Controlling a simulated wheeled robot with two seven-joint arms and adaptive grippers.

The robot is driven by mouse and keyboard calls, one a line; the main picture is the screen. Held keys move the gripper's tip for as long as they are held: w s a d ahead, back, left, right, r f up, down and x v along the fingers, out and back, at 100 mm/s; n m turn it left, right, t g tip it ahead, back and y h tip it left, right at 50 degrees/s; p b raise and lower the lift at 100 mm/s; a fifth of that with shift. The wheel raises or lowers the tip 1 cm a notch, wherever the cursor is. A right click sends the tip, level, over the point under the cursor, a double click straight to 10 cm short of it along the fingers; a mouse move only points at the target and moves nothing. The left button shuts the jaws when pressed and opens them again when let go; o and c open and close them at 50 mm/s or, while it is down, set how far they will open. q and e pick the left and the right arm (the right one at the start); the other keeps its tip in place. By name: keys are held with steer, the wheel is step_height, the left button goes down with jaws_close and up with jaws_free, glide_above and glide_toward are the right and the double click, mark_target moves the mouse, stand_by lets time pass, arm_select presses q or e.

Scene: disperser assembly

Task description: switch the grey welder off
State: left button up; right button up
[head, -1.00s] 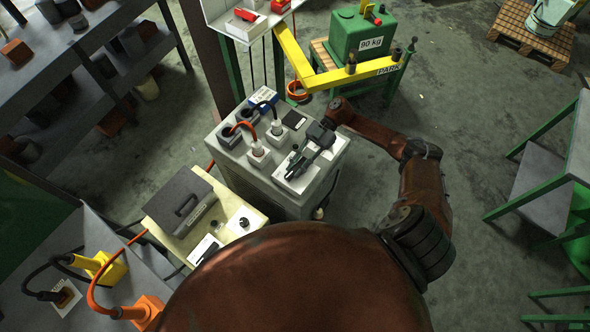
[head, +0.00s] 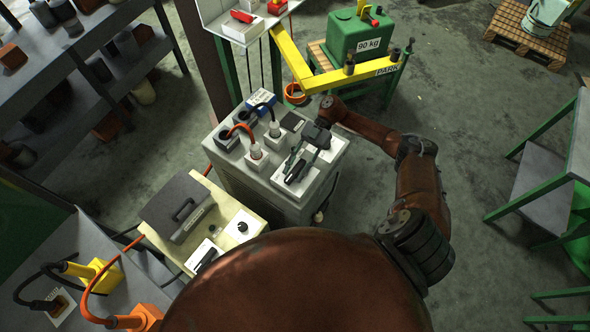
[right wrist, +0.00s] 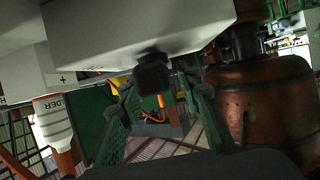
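The grey cabinet (head: 262,181), apparently the grey welder, has plugs and a pale plate with a black switch lever (head: 297,172) on top. My right gripper (head: 292,163) is over that plate, fingers pointing down to it. In the right wrist view, its two green fingers (right wrist: 160,118) stand apart, with a black block (right wrist: 152,76) on a pale body between and beyond them. I cannot tell whether they touch it. A white plug (right wrist: 52,118) lettered "LDER" shows there at left. The lever's exact position is unclear. My left gripper is not in view.
A yellow beam (head: 340,75) is behind.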

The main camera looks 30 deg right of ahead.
steer(key=shift+o, duration=0.3)
steer(key=shift+w+d, duration=0.1)
steer(key=v, duration=1.2)
